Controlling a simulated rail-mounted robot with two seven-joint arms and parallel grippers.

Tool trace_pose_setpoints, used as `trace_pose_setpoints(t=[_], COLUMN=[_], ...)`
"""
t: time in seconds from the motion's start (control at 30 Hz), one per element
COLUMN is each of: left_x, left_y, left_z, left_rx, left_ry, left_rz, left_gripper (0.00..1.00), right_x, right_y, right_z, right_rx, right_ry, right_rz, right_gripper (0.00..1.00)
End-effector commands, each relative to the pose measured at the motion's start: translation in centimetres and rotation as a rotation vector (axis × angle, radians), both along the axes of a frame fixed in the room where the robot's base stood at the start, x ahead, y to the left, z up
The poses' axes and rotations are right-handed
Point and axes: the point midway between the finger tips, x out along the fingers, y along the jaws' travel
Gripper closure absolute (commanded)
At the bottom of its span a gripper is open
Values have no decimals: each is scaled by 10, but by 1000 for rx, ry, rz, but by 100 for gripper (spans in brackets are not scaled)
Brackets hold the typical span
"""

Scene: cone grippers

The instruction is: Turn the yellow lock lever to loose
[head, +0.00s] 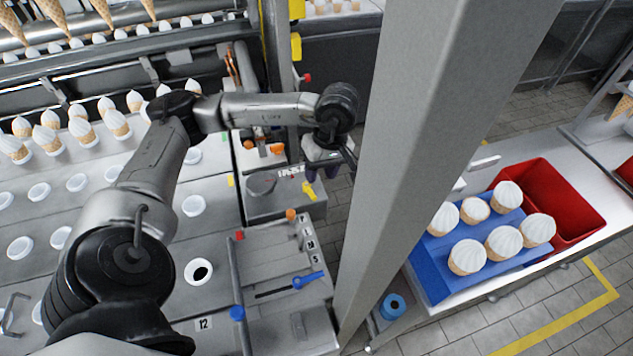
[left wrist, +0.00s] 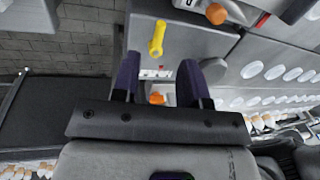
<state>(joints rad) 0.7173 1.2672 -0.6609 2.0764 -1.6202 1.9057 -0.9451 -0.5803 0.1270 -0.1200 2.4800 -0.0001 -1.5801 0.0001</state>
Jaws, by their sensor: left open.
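The yellow lock lever (head: 308,191) is on the right end of a grey metal box beside the conveyor. In the left wrist view the yellow lever (left wrist: 157,38) lies beyond my fingertips, roughly in line with the gap between them. My left gripper (head: 327,172) hangs just right of the box, near the lever and apart from it in the picture. In the left wrist view its two purple fingers (left wrist: 160,72) are spread with nothing held. A small printed label shows on the box near the lever. My right gripper is not in view.
A thick grey post (head: 410,150) stands close right of my left gripper. A panel with a blue lever (head: 308,280) and orange and blue knobs lies below the box. Cone-filled conveyor lanes are left. A blue tray (head: 430,282) with several cones and a red bin (head: 555,200) stand right.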

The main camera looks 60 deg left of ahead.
Motion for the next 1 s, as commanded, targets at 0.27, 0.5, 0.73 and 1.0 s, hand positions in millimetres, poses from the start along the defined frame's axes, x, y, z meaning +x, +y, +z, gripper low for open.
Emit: trace_pose_setpoints(t=[0.27, 0.5, 0.73, 1.0], left_x=[8, 11, 11, 11], left_y=[-1, -1, -1, -1], left_z=[44, 56, 56, 56], left_rx=[0, -1, 0, 0], left_ry=[-2, 0, 1, 1], left_rz=[1, 1, 0, 1], left_gripper=[60, 60, 60, 60], right_x=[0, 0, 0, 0], right_y=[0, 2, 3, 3], right_z=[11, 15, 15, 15], right_rx=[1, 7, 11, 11], right_ry=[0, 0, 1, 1], right_rz=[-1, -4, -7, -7], right_gripper=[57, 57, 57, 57])
